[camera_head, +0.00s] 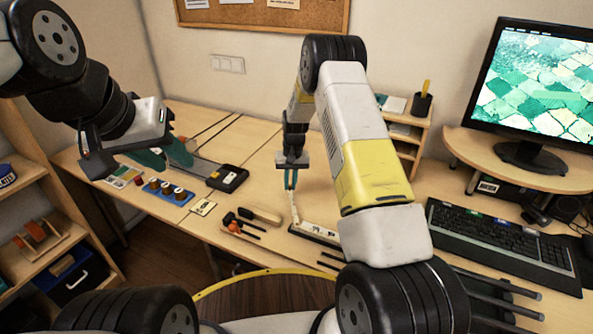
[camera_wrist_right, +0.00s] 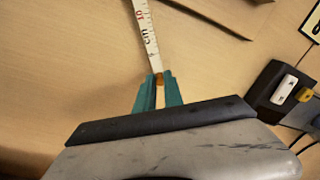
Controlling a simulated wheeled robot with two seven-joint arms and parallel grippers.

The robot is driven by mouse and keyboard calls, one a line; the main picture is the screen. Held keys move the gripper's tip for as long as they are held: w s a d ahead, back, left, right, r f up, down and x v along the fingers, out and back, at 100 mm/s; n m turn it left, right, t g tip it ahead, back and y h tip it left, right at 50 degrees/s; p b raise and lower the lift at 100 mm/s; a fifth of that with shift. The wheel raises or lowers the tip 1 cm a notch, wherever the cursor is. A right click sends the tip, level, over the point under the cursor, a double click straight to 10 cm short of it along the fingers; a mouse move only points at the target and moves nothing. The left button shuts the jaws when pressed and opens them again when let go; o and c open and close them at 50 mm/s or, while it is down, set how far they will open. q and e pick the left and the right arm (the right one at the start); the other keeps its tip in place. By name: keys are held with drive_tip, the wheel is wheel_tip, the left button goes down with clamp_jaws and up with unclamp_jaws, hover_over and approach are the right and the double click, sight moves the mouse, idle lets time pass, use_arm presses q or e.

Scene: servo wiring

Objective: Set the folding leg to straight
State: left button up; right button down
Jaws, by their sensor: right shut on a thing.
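The folding leg shows as a narrow white strip (camera_head: 295,212) with cm markings like a rule. In the right wrist view the strip (camera_wrist_right: 147,32) runs away from my fingertips toward the top edge. My right gripper (camera_head: 291,179) is shut on the strip's near end; its teal fingers (camera_wrist_right: 158,92) pinch an orange-brown bit there. In the head view the strip's lower end is near a dark-edged white piece (camera_head: 316,233) on the desk. My left gripper (camera_head: 166,157) hangs over the left desk, and its finger gap is unclear.
A black box (camera_head: 227,178) lies below and right of my left gripper. A blue holder (camera_head: 164,191) with several knobs and an orange-and-black tool set (camera_head: 240,226) lie nearby. A keyboard (camera_head: 505,242) and monitor (camera_head: 540,80) stand right. The desk behind my right gripper is partly clear.

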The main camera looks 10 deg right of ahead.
drive_tip(key=a+n, duration=0.1)
drive_tip(key=a, duration=0.1)
drive_tip(key=s+a+n, duration=0.1)
drive_tip(key=a+n, duration=0.1)
drive_tip(key=a, duration=0.1)
drive_tip(key=a+n, duration=0.1)
drive_tip(key=a, duration=0.1)
drive_tip(key=shift+s+a+r+n+y, duration=0.15)
drive_tip(key=shift+s+r+n+y, duration=0.1)
drive_tip(key=shift+r+n+y, duration=0.1)
drive_tip(key=s+a+n, duration=0.2)
drive_tip(key=a, duration=0.1)
drive_tip(key=s+a+n, duration=0.1)
drive_tip(key=a, duration=0.1)
drive_tip(key=shift+r+n, duration=0.35)
drive_tip(key=shift+r, duration=0.05)
drive_tip(key=shift+s+a+r+n+y, duration=0.15)
drive_tip(key=shift+s+a+n+y, duration=0.1)
drive_tip(key=shift+s+a+n, duration=0.65)
drive_tip(key=c, duration=1.4)
unclamp_jaws()
drive_tip(key=shift+c, duration=0.2)
wheel_tip(320, 180, up, 8)
drive_tip(key=d, duration=0.1)
drive_tip(key=shift+d, duration=0.25)
